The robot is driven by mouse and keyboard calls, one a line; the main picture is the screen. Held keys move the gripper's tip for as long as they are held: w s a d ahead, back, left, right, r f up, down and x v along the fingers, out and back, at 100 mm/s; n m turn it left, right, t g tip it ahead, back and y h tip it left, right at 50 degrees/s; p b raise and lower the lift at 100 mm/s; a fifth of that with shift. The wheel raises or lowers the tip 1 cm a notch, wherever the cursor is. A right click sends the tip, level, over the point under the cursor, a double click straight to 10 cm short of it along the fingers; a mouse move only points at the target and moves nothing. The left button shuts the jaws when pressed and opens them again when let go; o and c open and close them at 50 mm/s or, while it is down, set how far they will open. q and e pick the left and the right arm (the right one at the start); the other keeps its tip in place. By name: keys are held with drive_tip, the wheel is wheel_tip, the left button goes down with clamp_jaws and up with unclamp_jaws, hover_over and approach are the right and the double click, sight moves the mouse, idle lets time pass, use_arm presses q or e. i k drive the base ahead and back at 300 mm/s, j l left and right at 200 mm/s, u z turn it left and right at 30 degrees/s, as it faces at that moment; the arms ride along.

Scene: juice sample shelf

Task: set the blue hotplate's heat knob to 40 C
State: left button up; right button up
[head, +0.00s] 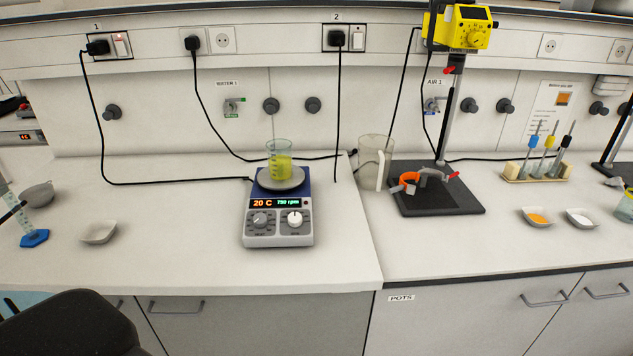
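The blue hotplate (278,212) stands on the bench left of the seam between the two worktops. Its display (278,203) reads 20 C in orange on the left and what looks like 750 rpm in green on the right. Below it are a grey knob (259,219) under the temperature reading and a white knob (295,218) under the rpm reading. The knob labels are too small to read. A beaker of yellow liquid (279,165) stands on the round top plate (281,181). Neither of my grippers is in view.
The bench in front of the hotplate is clear. A white dish (100,232) lies to its left. A clear jug (374,163) and a stand with a yellow stirrer (464,27) are to its right. A dark rounded shape (72,325) fills the lower left corner.

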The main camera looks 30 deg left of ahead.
sight(260, 220)
drive_tip(key=u, duration=1.3)
